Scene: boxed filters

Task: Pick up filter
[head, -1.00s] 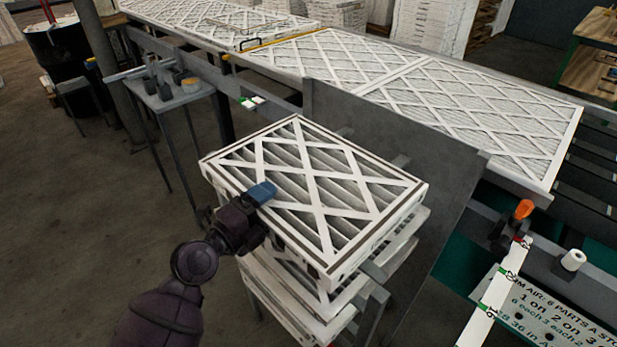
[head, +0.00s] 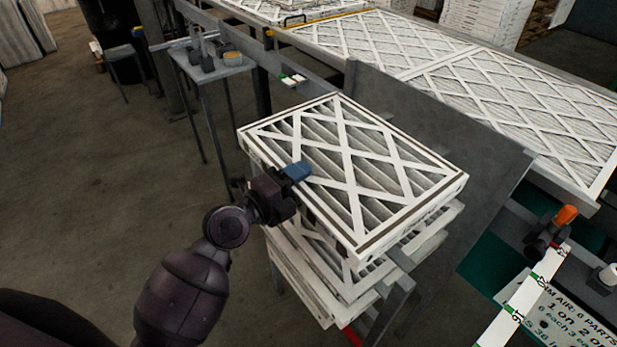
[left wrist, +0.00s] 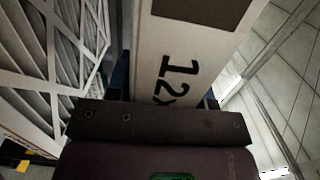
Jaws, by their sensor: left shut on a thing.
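The top filter (head: 355,168), a white cardboard frame with a diamond lattice over grey pleats, is at the top of a stack of filters in the head view. My left gripper (head: 295,175) is shut on its left edge, with one blue fingertip over the top face. In the left wrist view the filter's frame edge (left wrist: 175,60), printed "12", stands between the fingers. The lower filters (head: 310,275) sit beneath it, turned at a different angle. Whether the top filter touches them is hard to tell. My right gripper is not in view.
A grey metal panel (head: 420,130) stands just behind the stack. Beyond it a conveyor carries large filters (head: 500,100). A small stand (head: 212,68) with items is at the upper left. An orange-handled clamp (head: 565,216) and a printed sign (head: 560,310) are at the right. Floor at left is open.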

